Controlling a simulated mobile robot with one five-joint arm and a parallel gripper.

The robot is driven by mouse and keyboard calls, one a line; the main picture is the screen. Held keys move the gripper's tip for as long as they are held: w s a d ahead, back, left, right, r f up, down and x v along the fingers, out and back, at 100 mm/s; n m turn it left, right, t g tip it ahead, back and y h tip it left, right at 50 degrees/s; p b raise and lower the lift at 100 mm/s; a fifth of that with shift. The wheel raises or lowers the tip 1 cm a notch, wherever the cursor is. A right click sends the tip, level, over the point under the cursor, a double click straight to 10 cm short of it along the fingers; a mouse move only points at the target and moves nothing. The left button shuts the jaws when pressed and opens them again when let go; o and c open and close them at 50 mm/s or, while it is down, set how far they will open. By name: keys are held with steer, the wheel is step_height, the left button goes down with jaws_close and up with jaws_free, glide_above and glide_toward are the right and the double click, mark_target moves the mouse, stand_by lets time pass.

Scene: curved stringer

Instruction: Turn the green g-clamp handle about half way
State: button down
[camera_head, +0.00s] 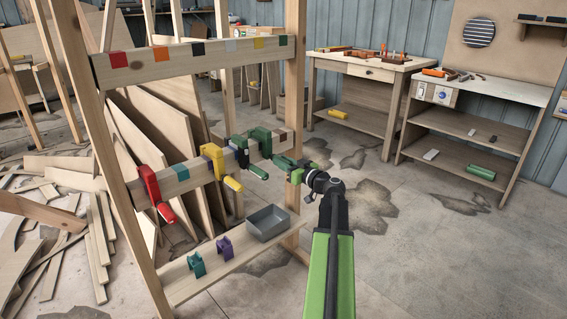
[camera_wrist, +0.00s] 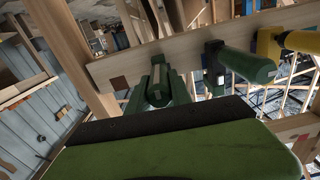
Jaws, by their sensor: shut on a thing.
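The green g-clamp (camera_head: 260,137) sits on the middle rail, at the right end of the row of clamps. My gripper (camera_head: 284,163) is at the near side of it and is shut on its green handle. In the wrist view the handle (camera_wrist: 158,88) shows between my two green fingers, pointing towards the camera. The handle's turn angle cannot be read. To the left on the rail are a black clamp with a green handle (camera_head: 258,171), a yellow clamp (camera_head: 213,156) and a red clamp (camera_head: 151,186); the black clamp's handle also shows in the wrist view (camera_wrist: 248,65).
The wooden frame's right post (camera_head: 295,60) stands close to my gripper. Below, a grey tray (camera_head: 267,224), a purple piece (camera_head: 224,247) and a teal piece (camera_head: 196,264) sit on the lower board. Workbenches (camera_head: 370,66) stand behind. The floor at right is clear.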

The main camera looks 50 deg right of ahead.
steer(key=m, duration=0.9)
steer(key=shift+d, duration=0.1)
steer(key=m, duration=0.4)
steer(key=shift+f, duration=0.1)
steer(key=shift+m, duration=2)
steer(key=c, duration=1.1)
jaws_free()
steer(key=shift+c, duration=0.2)
